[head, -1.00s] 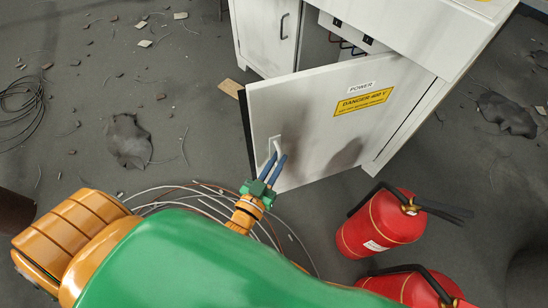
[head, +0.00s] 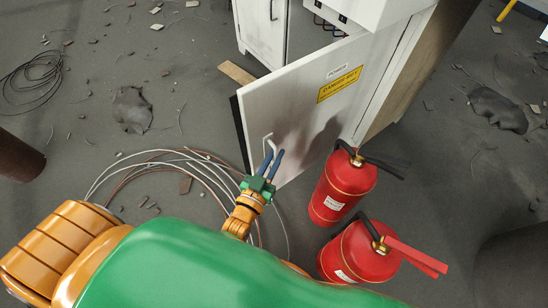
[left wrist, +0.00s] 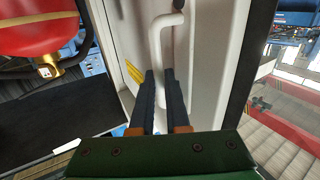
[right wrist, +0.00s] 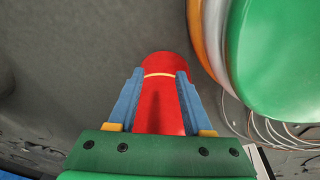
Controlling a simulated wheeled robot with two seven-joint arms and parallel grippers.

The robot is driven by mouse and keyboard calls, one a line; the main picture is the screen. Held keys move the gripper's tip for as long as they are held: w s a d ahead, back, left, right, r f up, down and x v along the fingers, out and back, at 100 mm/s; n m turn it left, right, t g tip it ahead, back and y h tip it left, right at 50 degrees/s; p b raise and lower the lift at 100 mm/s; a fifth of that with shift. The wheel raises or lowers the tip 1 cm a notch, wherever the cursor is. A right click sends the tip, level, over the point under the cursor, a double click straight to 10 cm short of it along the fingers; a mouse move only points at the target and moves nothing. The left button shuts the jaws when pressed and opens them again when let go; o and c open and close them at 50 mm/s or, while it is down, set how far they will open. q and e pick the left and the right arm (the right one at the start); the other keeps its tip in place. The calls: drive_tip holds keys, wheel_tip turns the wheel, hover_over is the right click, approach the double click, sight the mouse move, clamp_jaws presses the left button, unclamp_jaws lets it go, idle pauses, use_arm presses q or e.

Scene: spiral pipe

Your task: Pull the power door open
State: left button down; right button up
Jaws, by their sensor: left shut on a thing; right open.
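The white power door (head: 290,95) stands ajar from its cabinet, with a POWER label (head: 336,71) and a yellow danger sign (head: 340,84). Its white handle (head: 267,139) is near the free edge. My left gripper (head: 272,160) is shut at the lower part of the handle. In the left wrist view the handle (left wrist: 156,42) runs down to the close-set blue fingers of the left gripper (left wrist: 160,72), which cover the grip point. My right gripper (right wrist: 160,72) shows only in its wrist view, open, with a red extinguisher (right wrist: 163,64) in line between its fingers.
Two red fire extinguishers, one nearer the door (head: 345,185) and one in front (head: 360,252), stand right of my left gripper. Loose cables (head: 150,166) lie left of the door. A small board (head: 236,72) lies by the cabinet (head: 385,10). Rubble dots the floor.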

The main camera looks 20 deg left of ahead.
use_arm(q)
drive_tip(key=shift+r, duration=0.1)
use_arm(e)
drive_tip(key=shift+s, duration=0.3)
use_arm(q)
drive_tip(key=c, duration=0.9)
unclamp_jaws()
drive_tip(key=shift+w, duration=0.1)
use_arm(e)
drive_tip(key=shift+w, duration=0.3)
use_arm(q)
drive_tip(key=s, duration=0.4)
drive_tip(key=s+p, duration=0.1)
drive_tip(key=s, duration=0.2)
drive_tip(key=shift+s+a, duration=0.1)
drive_tip(key=shift+a, duration=0.2)
use_arm(e)
drive_tip(key=shift+s+d+r, duration=0.2)
drive_tip(key=shift+s+d, duration=0.25)
drive_tip(key=shift+s, duration=0.1)
